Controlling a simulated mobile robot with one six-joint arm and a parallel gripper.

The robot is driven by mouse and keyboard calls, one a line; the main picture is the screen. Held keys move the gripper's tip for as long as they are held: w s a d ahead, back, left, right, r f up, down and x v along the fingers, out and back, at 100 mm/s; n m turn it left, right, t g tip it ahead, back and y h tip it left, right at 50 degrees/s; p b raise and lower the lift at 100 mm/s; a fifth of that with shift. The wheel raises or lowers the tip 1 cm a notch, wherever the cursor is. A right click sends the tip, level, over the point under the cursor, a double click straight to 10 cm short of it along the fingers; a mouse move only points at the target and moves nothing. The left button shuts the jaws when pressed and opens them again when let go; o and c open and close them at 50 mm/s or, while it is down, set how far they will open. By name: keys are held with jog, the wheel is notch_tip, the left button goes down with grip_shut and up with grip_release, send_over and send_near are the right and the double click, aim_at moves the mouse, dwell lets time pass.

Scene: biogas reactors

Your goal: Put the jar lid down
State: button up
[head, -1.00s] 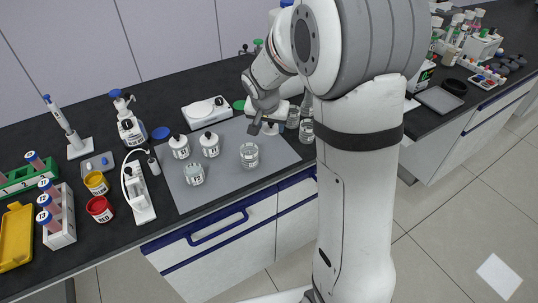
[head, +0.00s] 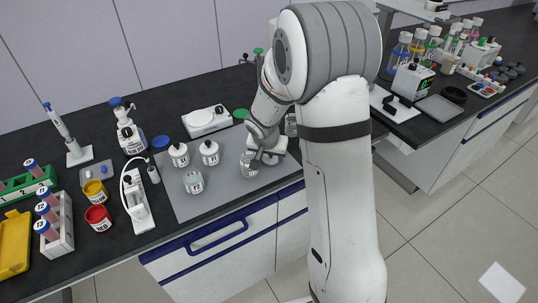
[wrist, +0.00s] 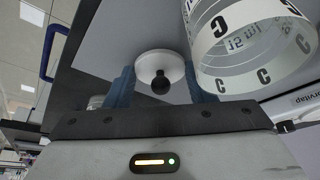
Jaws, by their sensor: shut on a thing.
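The jar lid (wrist: 158,64) is a white disc with a black knob, seen between the blue fingers of my gripper (wrist: 160,88) in the wrist view. My gripper is shut on it. In the head view my gripper (head: 268,160) is low over the grey mat (head: 225,188), just right of an open clear jar (head: 249,165); the lid is hard to make out there. A clear jar marked C and 15 ml (wrist: 255,45) shows close to the right finger in the wrist view. I cannot tell whether the lid touches the mat.
Two lidded white jars (head: 180,155) (head: 210,153) and a jar marked 12 (head: 193,182) stand on the mat to the left. The mat's front centre is clear.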

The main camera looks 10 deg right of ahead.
jog(key=o, duration=0.9)
jog(key=shift+o, duration=0.2)
jog(key=shift+r+p, duration=0.2)
jog(key=shift+p, duration=0.15)
jog(key=v, duration=1.1)
jog(key=s+d+r+n+y, duration=0.1)
jog(key=s+r+n, duration=0.1)
jog(key=s, duration=1)
jog(key=s+d+r+n+g+y, duration=0.1)
jog(key=s+r+n, duration=0.2)
jog(key=s, duration=0.9)
jog(key=shift+r, duration=0.55)
jog(key=shift+w+d, duration=0.1)
